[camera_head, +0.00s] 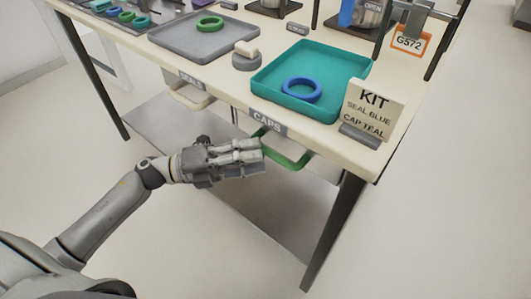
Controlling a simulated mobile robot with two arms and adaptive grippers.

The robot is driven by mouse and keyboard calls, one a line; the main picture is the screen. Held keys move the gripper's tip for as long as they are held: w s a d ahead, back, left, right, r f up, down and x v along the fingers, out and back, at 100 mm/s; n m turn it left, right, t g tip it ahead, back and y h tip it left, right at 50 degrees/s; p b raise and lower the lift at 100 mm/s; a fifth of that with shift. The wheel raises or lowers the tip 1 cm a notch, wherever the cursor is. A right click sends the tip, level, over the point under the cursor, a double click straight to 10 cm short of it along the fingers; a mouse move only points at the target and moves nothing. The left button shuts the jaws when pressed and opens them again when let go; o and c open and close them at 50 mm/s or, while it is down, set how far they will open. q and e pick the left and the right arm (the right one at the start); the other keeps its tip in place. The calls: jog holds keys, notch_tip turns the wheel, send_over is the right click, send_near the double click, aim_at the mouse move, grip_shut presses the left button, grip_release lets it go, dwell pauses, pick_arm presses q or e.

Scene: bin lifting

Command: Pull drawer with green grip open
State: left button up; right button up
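The drawer with the green grip (291,160) hangs under the table's front edge, below the CAPS label (267,121). Its green edge is partly hidden behind my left gripper's fingertips. My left gripper (259,158) comes in from the left, with its fingers pointing right, at the left part of the green grip. I cannot tell whether the fingers touch the grip or whether they are open or shut. My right gripper is not in view.
A second, pale drawer (190,94) is under the SEALS label. On the table (215,80) stand a teal tray (275,88) with a blue ring, a grey tray (176,42) with a green ring, and a KIT sign (372,110). A lower shelf and a dark table leg (335,230) are below.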

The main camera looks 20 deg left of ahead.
aim_at(266, 153)
pick_arm(q)
jog(key=shift+x, duration=1.6)
grip_shut()
